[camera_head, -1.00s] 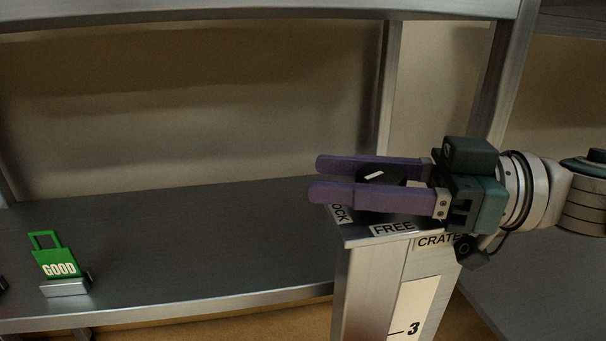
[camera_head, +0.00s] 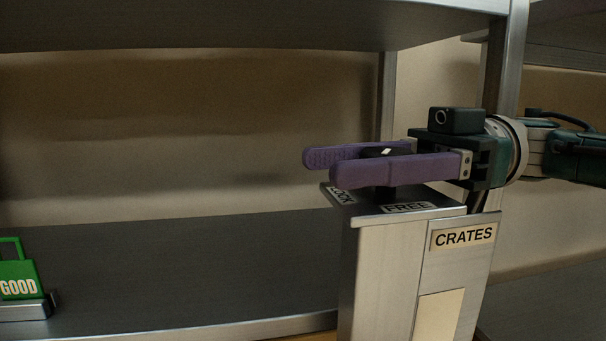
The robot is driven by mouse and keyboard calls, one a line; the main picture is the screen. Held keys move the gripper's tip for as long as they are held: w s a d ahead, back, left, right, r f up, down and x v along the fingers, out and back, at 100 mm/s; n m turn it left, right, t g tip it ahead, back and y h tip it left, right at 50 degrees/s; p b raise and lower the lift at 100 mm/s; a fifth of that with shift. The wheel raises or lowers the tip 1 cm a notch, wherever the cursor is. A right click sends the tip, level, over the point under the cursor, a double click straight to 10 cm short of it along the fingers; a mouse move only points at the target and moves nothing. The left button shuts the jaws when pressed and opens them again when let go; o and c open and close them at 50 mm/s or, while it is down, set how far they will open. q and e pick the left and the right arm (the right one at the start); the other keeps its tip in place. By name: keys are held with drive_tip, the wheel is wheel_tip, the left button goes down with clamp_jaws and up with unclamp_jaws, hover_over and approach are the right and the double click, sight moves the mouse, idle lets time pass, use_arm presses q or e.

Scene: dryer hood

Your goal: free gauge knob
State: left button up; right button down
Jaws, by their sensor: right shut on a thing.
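The gauge knob (camera_head: 384,152) is a dark round knob with a white pointer mark, on top of a metal post (camera_head: 383,265). The post's top has a LOCK label (camera_head: 341,194) at the left and a FREE label (camera_head: 408,207) at the front. My right gripper (camera_head: 318,170) reaches in from the right with its purple fingers on either side of the knob, shut on it. The near finger hides the knob's lower part. The white mark slants up to the right. My left gripper is not in view.
A CRATES sign (camera_head: 463,236) is on the post's front right. A green GOOD tag (camera_head: 17,278) stands in a metal holder at the far left of the dark shelf (camera_head: 210,265). The shelf between tag and post is clear. An upper shelf (camera_head: 230,27) runs overhead.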

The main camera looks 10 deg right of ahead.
sight(424, 186)
drive_tip(key=shift+c, duration=1.5)
unclamp_jaws()
drive_tip(key=d, duration=0.2)
drive_tip(key=d+b, duration=0.1)
drive_tip(key=d, duration=0.1)
drive_tip(key=w+d+b, duration=0.1)
drive_tip(key=shift+w+d+f, duration=0.1)
drive_tip(key=shift+d+f, duration=0.15)
drive_tip(key=shift+d, duration=0.15)
drive_tip(key=shift+d+r+b, duration=0.1)
drive_tip(key=shift+d+b, duration=0.45)
drive_tip(key=shift+d+r, duration=0.15)
drive_tip(key=shift+d, duration=0.05)
